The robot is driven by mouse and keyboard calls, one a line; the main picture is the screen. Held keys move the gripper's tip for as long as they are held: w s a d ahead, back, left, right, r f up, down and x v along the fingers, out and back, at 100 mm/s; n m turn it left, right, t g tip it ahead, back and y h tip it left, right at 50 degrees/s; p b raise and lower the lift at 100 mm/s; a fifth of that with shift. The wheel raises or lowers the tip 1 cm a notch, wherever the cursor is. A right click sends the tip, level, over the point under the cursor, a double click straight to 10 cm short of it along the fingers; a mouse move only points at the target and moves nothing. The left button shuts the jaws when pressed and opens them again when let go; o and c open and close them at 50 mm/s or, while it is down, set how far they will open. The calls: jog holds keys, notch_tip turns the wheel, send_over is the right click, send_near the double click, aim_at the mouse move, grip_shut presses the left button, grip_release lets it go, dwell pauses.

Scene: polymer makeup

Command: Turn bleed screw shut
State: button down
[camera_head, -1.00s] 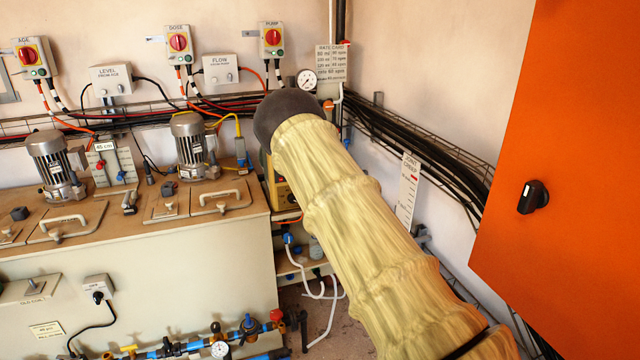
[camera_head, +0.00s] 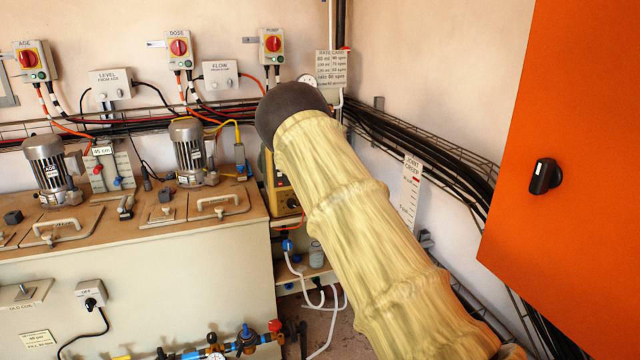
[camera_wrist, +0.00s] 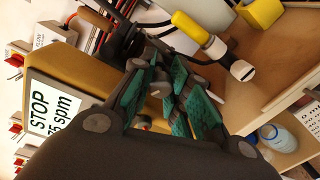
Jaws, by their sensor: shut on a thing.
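In the wrist view my gripper (camera_wrist: 170,97) has its green-padded fingers drawn together in front of a tan box (camera_wrist: 85,62). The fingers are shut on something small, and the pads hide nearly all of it. I take it to be the bleed screw, but its shape and how far it is turned cannot be seen. In the head view my yellow-sleeved arm hides the gripper and the spot where it works, beside the yellow pump box (camera_head: 284,193).
A yellow-handled fitting (camera_wrist: 192,27) with a silver end stands close to the fingers. A STOP sign (camera_wrist: 52,112) is at left and a clear bottle (camera_wrist: 278,138) at lower right. An orange cabinet (camera_head: 560,150) stands right of my arm. The tank (camera_head: 150,270) is at left.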

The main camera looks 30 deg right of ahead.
jog(key=m, duration=0.6)
jog(key=shift+s+d+f+y+b, duration=0.1)
jog(key=shift+y+b, duration=0.3)
jog(key=m, duration=0.5)
jog(key=shift+m, duration=0.3)
jog(key=shift+f, duration=0.1)
jog(key=c, duration=1.6)
grip_release()
jog(key=v, duration=1.2)
jog(key=shift+d, duration=0.1)
